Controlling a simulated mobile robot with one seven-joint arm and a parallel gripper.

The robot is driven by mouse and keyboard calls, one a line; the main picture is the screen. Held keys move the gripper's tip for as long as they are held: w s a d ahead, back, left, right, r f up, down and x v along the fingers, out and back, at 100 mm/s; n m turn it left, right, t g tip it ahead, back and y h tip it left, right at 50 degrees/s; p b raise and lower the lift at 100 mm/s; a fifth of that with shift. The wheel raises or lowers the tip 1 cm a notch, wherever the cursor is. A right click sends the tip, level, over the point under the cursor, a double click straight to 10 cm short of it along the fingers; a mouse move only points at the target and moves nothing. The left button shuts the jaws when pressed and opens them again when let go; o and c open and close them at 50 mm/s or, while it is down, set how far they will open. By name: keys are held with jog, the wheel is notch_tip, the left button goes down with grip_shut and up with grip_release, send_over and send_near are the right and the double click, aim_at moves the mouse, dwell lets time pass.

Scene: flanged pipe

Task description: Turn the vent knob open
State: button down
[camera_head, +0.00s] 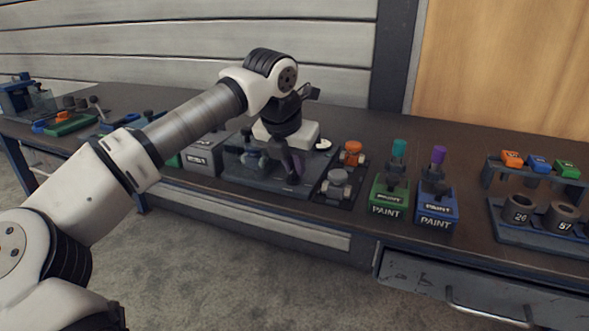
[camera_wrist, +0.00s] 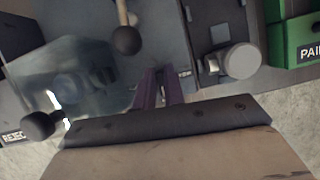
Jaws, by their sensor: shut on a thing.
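My gripper (camera_head: 292,168) points down over the grey pipe fixture (camera_head: 238,178) on the bench. In the wrist view, its two dark purple fingers (camera_wrist: 160,84) are close together at the right edge of that fixture. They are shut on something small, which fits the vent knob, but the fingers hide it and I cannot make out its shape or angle. A lever with a black ball end (camera_wrist: 127,40) stands just ahead and left of the fingertips. Another black ball (camera_wrist: 38,125) is at the left.
Close on the right is a dark panel with a grey round cap (camera_wrist: 242,60) and an orange knob (camera_head: 353,148). Green (camera_head: 388,205) and blue (camera_head: 436,208) paint boxes stand further right. A grey box (camera_head: 203,158) is at the left. The bench front edge is near.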

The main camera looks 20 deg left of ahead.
jog(key=shift+n, duration=0.5)
jog(key=c, duration=1.5)
grip_release()
jog(key=shift+r, duration=0.1)
